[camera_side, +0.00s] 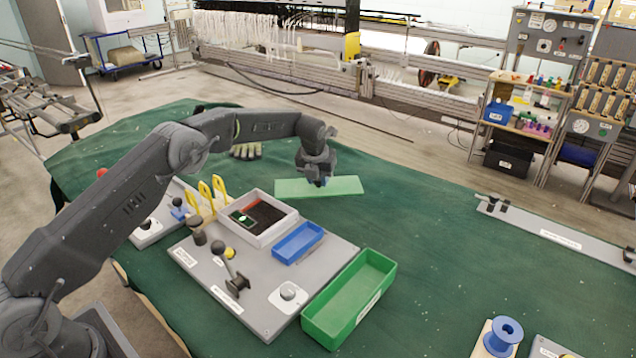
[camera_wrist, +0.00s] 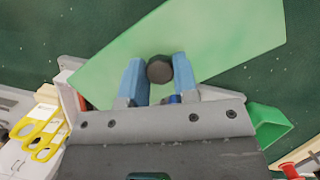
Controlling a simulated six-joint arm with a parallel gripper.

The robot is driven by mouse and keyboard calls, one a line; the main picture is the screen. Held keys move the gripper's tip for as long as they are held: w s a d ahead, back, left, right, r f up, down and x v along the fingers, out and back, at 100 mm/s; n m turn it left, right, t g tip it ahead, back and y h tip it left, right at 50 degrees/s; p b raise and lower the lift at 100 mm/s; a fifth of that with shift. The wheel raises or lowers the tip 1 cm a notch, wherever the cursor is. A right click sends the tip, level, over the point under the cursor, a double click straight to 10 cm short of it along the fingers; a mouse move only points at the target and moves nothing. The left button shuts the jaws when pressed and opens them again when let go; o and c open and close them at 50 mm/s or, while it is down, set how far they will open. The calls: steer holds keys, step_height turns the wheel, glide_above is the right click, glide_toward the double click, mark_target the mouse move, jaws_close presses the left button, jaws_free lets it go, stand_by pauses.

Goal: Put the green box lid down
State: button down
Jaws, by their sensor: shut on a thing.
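The green box lid (camera_side: 345,187) is a flat light-green plate over the dark green cloth, behind the grey board. My gripper (camera_side: 319,181) is above it, near its middle. In the wrist view the lid (camera_wrist: 220,35) lies at a slant, with a dark round knob (camera_wrist: 159,69) between the blue fingers of my gripper (camera_wrist: 157,72). The gripper is shut on the lid by this knob. I cannot tell whether the lid touches the cloth. The open green box (camera_side: 350,298) stands at the front right of the board, apart from the lid.
A glove (camera_side: 246,151) lies behind. A blue spool (camera_side: 503,336) stands at front right. The cloth (camera_side: 430,235) right of the lid is clear.

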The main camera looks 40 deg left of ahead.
steer(key=shift+f, duration=0.8)
steer(key=c, duration=0.9)
jaws_free()
steer(key=shift+f, duration=0.15)
